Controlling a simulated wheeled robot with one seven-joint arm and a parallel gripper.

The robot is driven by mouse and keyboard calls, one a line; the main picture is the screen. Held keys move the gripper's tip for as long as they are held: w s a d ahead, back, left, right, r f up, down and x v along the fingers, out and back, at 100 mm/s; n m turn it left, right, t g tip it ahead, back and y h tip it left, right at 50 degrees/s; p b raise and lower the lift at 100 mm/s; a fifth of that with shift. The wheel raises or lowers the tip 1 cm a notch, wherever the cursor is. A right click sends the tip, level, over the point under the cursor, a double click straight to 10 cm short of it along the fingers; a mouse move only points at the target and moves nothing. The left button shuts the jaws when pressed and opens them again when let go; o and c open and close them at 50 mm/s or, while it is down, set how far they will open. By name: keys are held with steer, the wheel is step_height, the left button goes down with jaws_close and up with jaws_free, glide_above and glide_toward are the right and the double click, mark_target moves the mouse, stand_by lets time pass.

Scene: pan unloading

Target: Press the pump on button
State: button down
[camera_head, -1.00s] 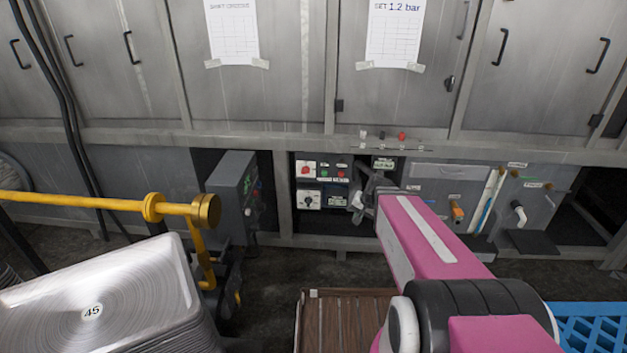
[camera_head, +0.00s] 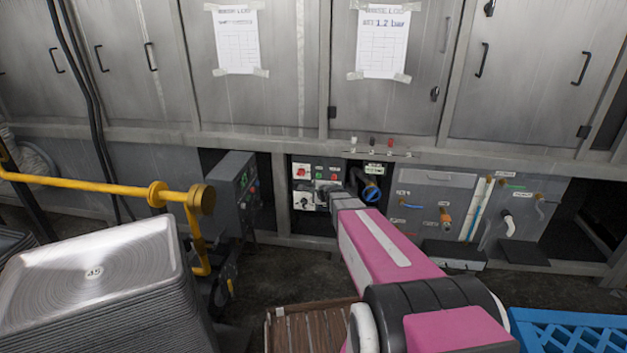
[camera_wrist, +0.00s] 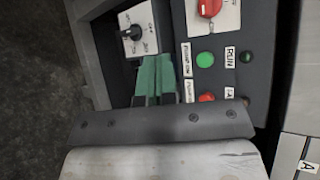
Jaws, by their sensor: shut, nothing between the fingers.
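The control panel (camera_head: 299,184) sits in the dark recess below the steel cabinets. In the wrist view it shows the round green pump on button (camera_wrist: 205,60), with its white label (camera_wrist: 187,63) beside it. A red button (camera_wrist: 206,97) with a partly hidden label sits below it in that view. My gripper (camera_wrist: 155,76) has its green fingers shut and empty. The fingertips are left of the pump on label, with a small gap to the button in the picture. Whether they touch the panel cannot be told. In the head view my gripper covers the panel's lower right part.
A red rotary switch (camera_wrist: 209,8) and a black selector knob (camera_wrist: 135,32) are close to the fingers. A dark green lamp (camera_wrist: 246,58) is beyond the button. A grey control box (camera_head: 234,185) stands left, a blue-handled valve (camera_head: 371,191) right. Stacked pans (camera_head: 95,270) are front left.

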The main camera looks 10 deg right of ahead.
stand_by(0.3)
glide_toward(317, 178)
steer(key=w+a+f, duration=0.3)
steer(key=w+a, duration=0.1)
stand_by(0.3)
steer(key=shift+w+r, duration=0.1)
stand_by(1.8)
steer(key=shift+w, duration=0.3)
steer(key=shift+w+d, duration=0.2)
steer(key=shift+w, duration=0.3)
stand_by(0.9)
steer(key=shift+s, duration=0.1)
steer(key=shift+s+a, duration=0.3)
steer(key=shift+s, duration=0.5)
steer(key=shift+s+a, duration=0.25)
steer(key=shift+s, duration=0.55)
steer(key=shift+s+a, duration=0.25)
steer(key=shift+s, duration=0.5)
steer(key=shift+s+a, duration=0.25)
steer(key=shift+s, duration=0.55)
